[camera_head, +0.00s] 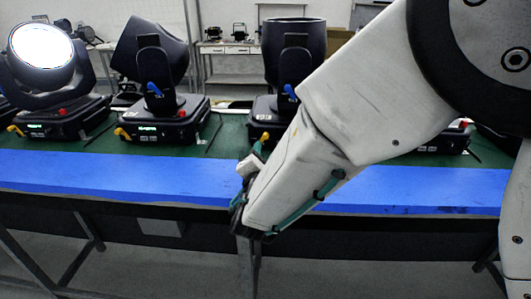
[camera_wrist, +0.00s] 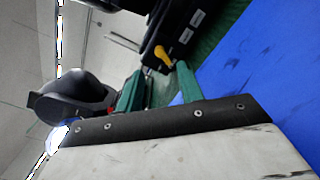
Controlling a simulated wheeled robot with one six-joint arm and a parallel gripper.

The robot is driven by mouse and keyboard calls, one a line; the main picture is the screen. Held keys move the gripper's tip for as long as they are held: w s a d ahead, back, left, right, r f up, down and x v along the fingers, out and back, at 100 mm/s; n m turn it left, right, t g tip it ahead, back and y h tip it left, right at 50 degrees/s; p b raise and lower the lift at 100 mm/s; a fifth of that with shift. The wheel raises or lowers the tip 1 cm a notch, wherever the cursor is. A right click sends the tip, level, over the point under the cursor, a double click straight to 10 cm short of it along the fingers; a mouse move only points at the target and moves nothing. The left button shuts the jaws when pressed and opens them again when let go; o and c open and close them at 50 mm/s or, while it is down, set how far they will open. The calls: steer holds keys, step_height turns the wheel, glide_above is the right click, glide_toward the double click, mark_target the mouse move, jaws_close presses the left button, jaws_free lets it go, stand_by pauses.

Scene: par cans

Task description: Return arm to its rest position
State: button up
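My arm reaches down across the right half of the head view, its wrist end over the front edge of the table (camera_head: 120,170). In the wrist view my gripper (camera_wrist: 160,68) has two green fingers standing apart. A yellow connector or lever (camera_wrist: 164,58) on a black lamp base shows beyond the gap, with no clear contact. Nothing is seen held. In the head view the fingers are mostly hidden by the wrist, beside the third lamp's base.
Moving-head lamps stand along the green and blue table: a lit one (camera_head: 40,45) at left, a dark one (camera_head: 155,60) next to it, and another (camera_head: 293,50) partly behind my arm. The blue front strip is mostly clear. Shelves stand behind.

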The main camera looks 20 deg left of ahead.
steer(key=w+d+r+m+g+h, duration=0.1)
steer(key=d+r+m+h, duration=0.25)
steer(key=d, duration=0.55)
steer(key=w+d+r+m+g+h, duration=0.15)
steer(key=d+m+h, duration=0.3)
steer(key=d, duration=0.45)
steer(key=d+r+m+g+h, duration=0.1)
steer(key=d+r+m+h, duration=0.3)
steer(key=d, duration=0.5)
steer(key=s+d+r+m+g+h, duration=0.1)
steer(key=s+d+m+g, duration=0.3)
steer(key=d, duration=0.4)
steer(key=s+d+m+g+h, duration=0.25)
steer(key=s+d+g, duration=0.2)
steer(key=d, duration=0.45)
steer(key=s+d+f+m+g+y, duration=0.1)
steer(key=s+d+m+g+y, duration=0.3)
steer(key=s, duration=0.5)
steer(key=s+a+f+m+y, duration=0.1)
steer(key=s+a+m+y, duration=0.2)
steer(key=s, duration=1)
steer(key=shift+f+m+y, duration=0.35)
steer(key=shift+m+y, duration=1.4)
steer(key=shift+y, duration=0.3)
